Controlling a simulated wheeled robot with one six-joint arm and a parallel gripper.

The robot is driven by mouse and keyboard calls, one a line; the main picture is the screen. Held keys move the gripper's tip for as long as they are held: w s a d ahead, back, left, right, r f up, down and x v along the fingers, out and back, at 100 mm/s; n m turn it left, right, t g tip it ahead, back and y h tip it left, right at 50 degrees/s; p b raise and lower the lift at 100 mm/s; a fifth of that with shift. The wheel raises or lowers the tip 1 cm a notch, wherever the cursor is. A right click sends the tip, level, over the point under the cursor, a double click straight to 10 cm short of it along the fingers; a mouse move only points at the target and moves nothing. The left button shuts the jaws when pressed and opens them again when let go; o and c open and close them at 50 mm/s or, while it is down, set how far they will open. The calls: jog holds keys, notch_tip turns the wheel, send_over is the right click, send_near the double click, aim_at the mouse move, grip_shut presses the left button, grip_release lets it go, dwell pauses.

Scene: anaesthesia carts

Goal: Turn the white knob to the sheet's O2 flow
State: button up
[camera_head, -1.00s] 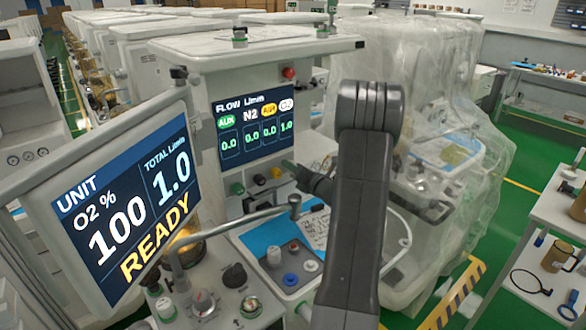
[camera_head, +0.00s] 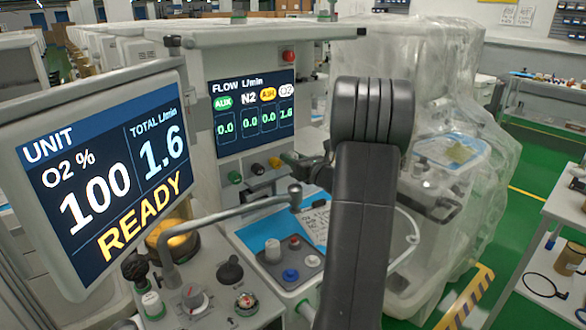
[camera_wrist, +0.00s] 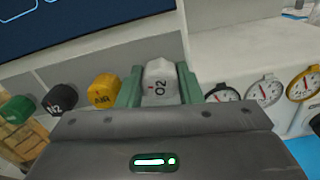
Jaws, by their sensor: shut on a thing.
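The white O2 knob (camera_wrist: 160,76) sits between the two green fingers of my gripper (camera_wrist: 160,92) in the wrist view, with its O2 mark facing up and tilted. My gripper is shut on it. In the head view my arm hides most of this grip. The flow display (camera_head: 254,112) reads 0.0, 0.0, 0.0 and 1.6, the last under the white O2 label. The unit screen (camera_head: 108,180) reads O2 100 %, total 1.6 L/min, READY. A white sheet (camera_head: 317,222) with writing lies on the worktop, partly behind my arm; its text is too small to read.
Yellow AIR (camera_wrist: 103,92), black N2 (camera_wrist: 60,98) and green (camera_wrist: 17,109) knobs stand in a row left of the white knob. Several round gauges (camera_wrist: 264,90) are to its right. A metal arm (camera_head: 230,212) crosses in front of the worktop.

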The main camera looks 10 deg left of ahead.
jog(key=shift+n+b, duration=0.55)
jog(key=shift+n, duration=0.05)
jog(key=o, duration=1)
jog(key=shift+c, duration=0.2)
jog(key=shift+r+p, duration=0.15)
jog(key=shift+p, duration=0.25)
